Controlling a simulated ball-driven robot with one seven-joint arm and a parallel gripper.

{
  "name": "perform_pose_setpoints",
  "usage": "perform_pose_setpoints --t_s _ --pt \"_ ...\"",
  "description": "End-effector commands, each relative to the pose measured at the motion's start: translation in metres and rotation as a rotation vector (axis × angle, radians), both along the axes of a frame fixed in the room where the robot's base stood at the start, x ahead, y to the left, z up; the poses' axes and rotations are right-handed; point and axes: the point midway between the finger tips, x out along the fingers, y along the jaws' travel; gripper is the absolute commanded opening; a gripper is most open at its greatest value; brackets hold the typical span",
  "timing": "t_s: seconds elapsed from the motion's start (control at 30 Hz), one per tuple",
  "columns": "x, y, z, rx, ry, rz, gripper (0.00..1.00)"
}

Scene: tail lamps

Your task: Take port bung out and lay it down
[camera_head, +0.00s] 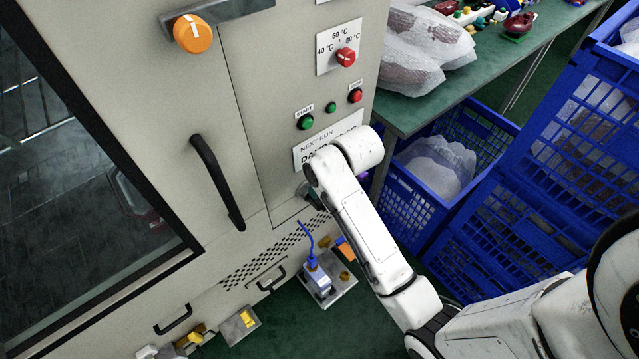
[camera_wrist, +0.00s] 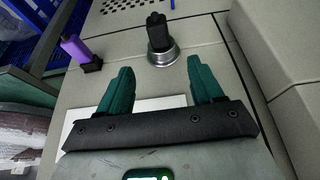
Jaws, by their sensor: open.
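A black bung (camera_wrist: 157,31) with a ribbed grip sits in a round metal port (camera_wrist: 163,57) on the beige machine panel, in the wrist view. My gripper (camera_wrist: 159,66) has green fingers spread apart with nothing between them. The bung and port lie just beyond the fingertips, roughly in line with the gap, and the fingers do not visibly touch the bung. In the head view my white arm reaches to the lower panel and hides most of the gripper and the bung.
A purple object (camera_wrist: 73,46) in a black holder sits beside the port. The machine has a black door handle (camera_head: 217,181) and an orange knob (camera_head: 193,33). A green table (camera_head: 449,88) and blue crates (camera_head: 421,194) stand at right. Trays with small parts lie below.

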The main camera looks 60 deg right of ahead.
Motion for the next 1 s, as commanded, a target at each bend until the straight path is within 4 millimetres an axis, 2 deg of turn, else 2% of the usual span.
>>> perform_pose_setpoints --t_s 0.6,0.8,1.0 --pt "0.032 -0.009 -0.086 0.002 0.004 0.000 0.66" --pt "0.037 -0.010 -0.096 0.001 0.002 0.000 0.66" --pt "0.037 -0.010 -0.097 0.001 0.001 0.001 0.66"
